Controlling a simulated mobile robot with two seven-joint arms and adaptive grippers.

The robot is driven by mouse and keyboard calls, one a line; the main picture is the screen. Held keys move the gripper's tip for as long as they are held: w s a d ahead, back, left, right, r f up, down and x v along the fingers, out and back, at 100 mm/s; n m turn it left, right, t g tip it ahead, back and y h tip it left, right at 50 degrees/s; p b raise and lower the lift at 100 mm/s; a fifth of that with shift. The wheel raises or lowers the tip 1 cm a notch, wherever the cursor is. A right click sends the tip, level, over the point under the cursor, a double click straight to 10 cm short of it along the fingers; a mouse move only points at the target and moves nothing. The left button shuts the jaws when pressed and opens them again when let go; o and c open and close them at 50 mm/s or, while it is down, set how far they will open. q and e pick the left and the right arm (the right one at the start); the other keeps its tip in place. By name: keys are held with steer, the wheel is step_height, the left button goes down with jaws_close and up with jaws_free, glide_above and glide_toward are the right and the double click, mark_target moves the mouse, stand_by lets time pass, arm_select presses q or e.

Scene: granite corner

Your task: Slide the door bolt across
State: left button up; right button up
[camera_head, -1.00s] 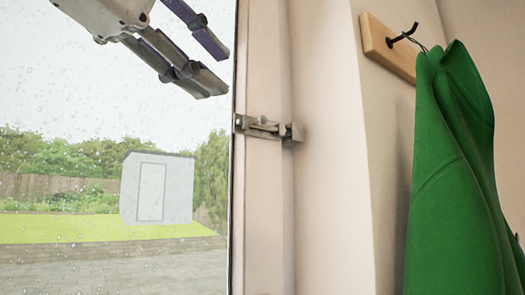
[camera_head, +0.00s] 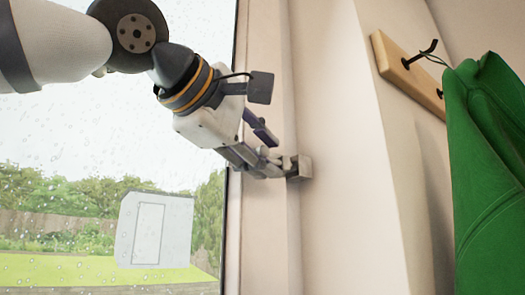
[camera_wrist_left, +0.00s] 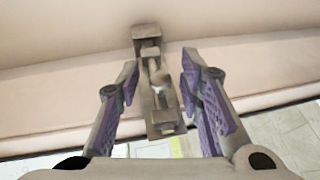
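The metal door bolt (camera_wrist_left: 163,122) runs between the glazed door's edge and the frame. In the left wrist view it lies lengthwise between my fingers, its small knob near the middle. Its block-shaped keeper (camera_wrist_left: 147,34) is at the far end; the keeper also shows in the head view (camera_head: 299,168), just right of my fingertips. My left gripper (camera_head: 270,146) is at the bolt and hides most of it there. In the wrist view its fingers (camera_wrist_left: 160,68) are open, one on each side of the bolt, with gaps visible. My right gripper is not in view.
A rain-spotted glass door (camera_head: 95,130) fills the left, with a garden and shed beyond. A wooden hook rail (camera_head: 395,68) and a hanging green garment (camera_head: 490,160) are on the right. The pale wall between bolt and garment is clear.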

arm_select(q)
steer(key=shift+w, duration=0.1)
jaws_close()
steer(key=shift+w+d, duration=0.55)
steer(key=shift+d, duration=0.2)
steer(key=shift+w+d, duration=0.55)
steer(key=shift+d, duration=0.2)
jaws_free()
steer(key=shift+d, duration=0.15)
steer(key=v, duration=1.2)
